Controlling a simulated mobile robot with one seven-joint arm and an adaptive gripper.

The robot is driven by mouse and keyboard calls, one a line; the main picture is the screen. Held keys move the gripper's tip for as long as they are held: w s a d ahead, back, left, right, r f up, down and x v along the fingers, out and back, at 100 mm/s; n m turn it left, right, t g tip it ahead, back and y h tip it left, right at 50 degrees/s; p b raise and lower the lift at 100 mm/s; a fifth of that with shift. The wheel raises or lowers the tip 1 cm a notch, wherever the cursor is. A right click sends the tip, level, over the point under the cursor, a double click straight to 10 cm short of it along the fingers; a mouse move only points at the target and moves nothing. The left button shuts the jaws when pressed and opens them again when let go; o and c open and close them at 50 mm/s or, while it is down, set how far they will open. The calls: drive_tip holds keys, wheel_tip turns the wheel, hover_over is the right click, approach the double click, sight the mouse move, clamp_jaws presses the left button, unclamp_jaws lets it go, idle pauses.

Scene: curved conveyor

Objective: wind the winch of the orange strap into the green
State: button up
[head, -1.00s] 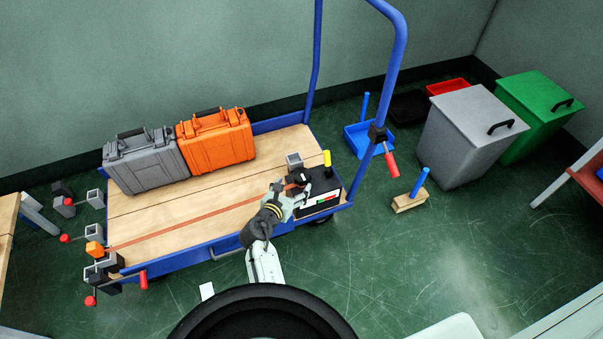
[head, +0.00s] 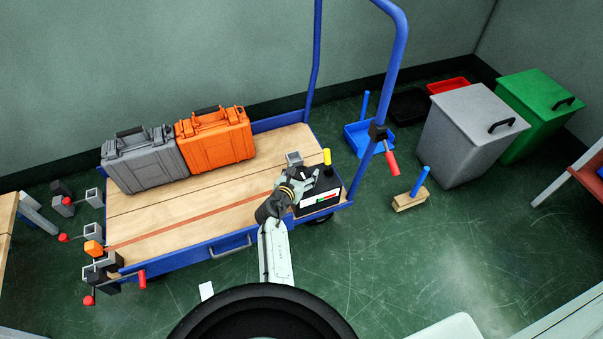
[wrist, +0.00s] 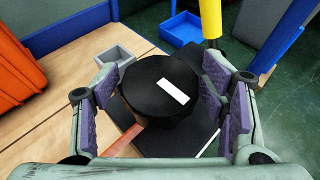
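The orange strap (head: 190,221) runs flat along the cart's wooden deck from an orange block (head: 93,247) at the left end to a black winch box (head: 329,185) at the right. The strap's end also shows in the wrist view (wrist: 125,141). The box front carries a white, red and green gauge strip (head: 321,199); its pointer is too small to read. A round black winch knob (wrist: 150,88) with a white mark lies between my fingers.
A grey case (head: 146,162) and an orange case (head: 217,141) stand at the deck's back. A yellow post (head: 327,157) rises just behind the winch, beside a grey open box (head: 293,158). The blue cart handle (head: 397,65) rises to the right.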

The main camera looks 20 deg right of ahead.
drive_tip(key=c, duration=0.9)
drive_tip(key=shift+w+a+f+m+g+h+b, duration=0.1)
drive_tip(key=shift+w+f+m+g+h+b, duration=0.05)
drive_tip(key=shift+m+g+h+b, duration=0.85)
drive_tip(key=shift+m+g+h, duration=0.4)
drive_tip(key=shift+m+g, duration=0.55)
drive_tip(key=o, duration=1.1)
drive_tip(key=shift+o, duration=0.2)
drive_tip(key=v, duration=1.2)
drive_tip(key=shift+s, duration=0.25)
